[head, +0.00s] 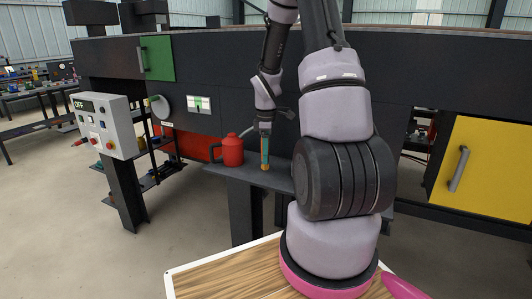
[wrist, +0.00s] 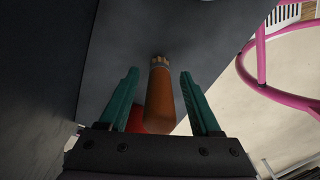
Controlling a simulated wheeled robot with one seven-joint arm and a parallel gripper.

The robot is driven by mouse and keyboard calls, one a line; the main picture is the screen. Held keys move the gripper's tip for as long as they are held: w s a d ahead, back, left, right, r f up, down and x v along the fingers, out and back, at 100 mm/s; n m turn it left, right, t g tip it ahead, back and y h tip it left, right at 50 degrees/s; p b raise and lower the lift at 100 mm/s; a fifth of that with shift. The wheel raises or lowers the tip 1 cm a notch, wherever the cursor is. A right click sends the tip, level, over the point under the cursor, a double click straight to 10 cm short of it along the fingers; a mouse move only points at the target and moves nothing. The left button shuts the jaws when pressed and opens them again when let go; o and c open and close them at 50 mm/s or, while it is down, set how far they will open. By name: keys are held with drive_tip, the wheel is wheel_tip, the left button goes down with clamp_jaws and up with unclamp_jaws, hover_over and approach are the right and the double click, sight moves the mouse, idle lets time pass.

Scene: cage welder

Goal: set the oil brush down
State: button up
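The oil brush (wrist: 159,98) has an orange-brown handle and a pale bristle end. In the wrist view it lies between my gripper's teal fingers (wrist: 159,75), with a visible gap on each side. Its bristle end points away from me, towards the dark shelf (wrist: 205,40). In the head view my gripper (head: 265,152) points down over the small dark shelf (head: 222,172), and the orange of the brush (head: 265,167) shows at the fingertips. The brush looks upright; I cannot tell for certain whether it touches the shelf.
A red oil can (head: 232,151) stands on the shelf left of my gripper. A grey control box (head: 105,125) is at left, and a yellow door (head: 484,165) is at right. The dark machine wall (head: 215,70) rises behind the shelf.

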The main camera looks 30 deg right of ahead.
wheel_tip(320, 180, up, 12)
drive_tip(key=shift+f, duration=0.1)
drive_tip(key=s+a+r+m+t+y, duration=0.1)
drive_tip(key=s+a+r+m+t, duration=0.2)
drive_tip(key=s+a+r+m, duration=0.3)
drive_tip(key=s+a+r+m+t+y, duration=0.1)
drive_tip(key=s+a+r+m+t, duration=0.3)
drive_tip(key=s+a+r+m, duration=0.3)
drive_tip(key=shift+s+r+m, duration=1.6)
drive_tip(key=shift+s+r, duration=1.45)
drive_tip(key=shift+s, duration=0.45)
drive_tip(key=shift+a, duration=0.1)
